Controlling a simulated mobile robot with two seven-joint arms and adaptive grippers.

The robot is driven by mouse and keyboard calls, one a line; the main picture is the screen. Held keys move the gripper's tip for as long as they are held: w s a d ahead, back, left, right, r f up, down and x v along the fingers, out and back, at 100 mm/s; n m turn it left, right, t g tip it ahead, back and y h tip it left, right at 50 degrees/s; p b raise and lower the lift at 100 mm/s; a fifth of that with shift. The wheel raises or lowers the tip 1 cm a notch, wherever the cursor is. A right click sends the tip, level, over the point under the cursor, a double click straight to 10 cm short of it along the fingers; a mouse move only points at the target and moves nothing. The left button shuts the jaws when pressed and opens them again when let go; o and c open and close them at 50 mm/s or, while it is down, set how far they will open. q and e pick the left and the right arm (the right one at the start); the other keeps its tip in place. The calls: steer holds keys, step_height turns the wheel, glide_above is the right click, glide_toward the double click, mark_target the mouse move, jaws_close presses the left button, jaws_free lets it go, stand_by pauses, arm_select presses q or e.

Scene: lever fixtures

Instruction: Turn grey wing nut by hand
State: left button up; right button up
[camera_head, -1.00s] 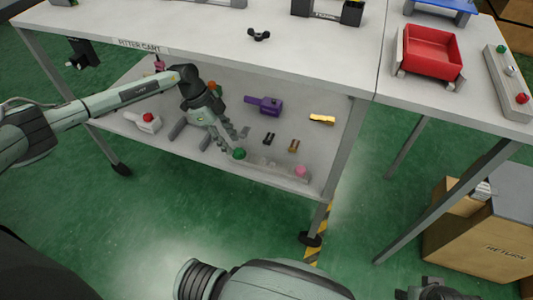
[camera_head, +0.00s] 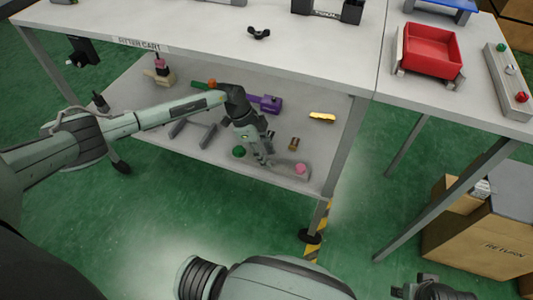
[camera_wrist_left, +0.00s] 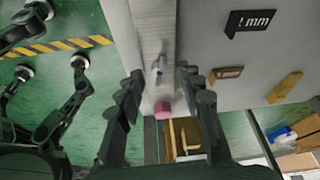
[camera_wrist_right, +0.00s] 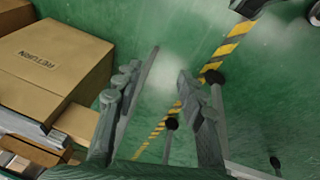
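A small grey piece (camera_wrist_left: 158,64), which looks like the wing nut, stands on a pale strip (camera_wrist_left: 150,25) on the cart's lower shelf. In the left wrist view it lies between and just beyond my left fingertips. My left gripper (camera_head: 264,158) is over the strip, pointing down, and hides the piece in the head view. Its fingers are apart in the left wrist view (camera_wrist_left: 160,82), with no visible contact. A pink knob (camera_head: 300,169) and a green knob (camera_head: 238,152) sit towards the strip's two ends. My right gripper (camera_wrist_right: 158,85) is open and empty, away from the shelf.
The cart's upper top (camera_head: 200,38) overhangs the shelf, with a dark wing-shaped piece (camera_head: 259,33) on it. A purple fixture (camera_head: 267,103), a brass piece (camera_head: 322,118) and a small brown piece (camera_head: 294,143) are nearby. A cart leg (camera_head: 340,150) stands right of the strip.

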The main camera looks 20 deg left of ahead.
arm_select(q)
steer(key=shift+c, duration=0.9)
jaws_close()
arm_select(e)
steer(key=shift+d+f, duration=0.1)
steer(key=shift+d, duration=0.05)
steer(key=shift+w, duration=0.1)
arm_select(q)
steer(key=shift+m, duration=0.3)
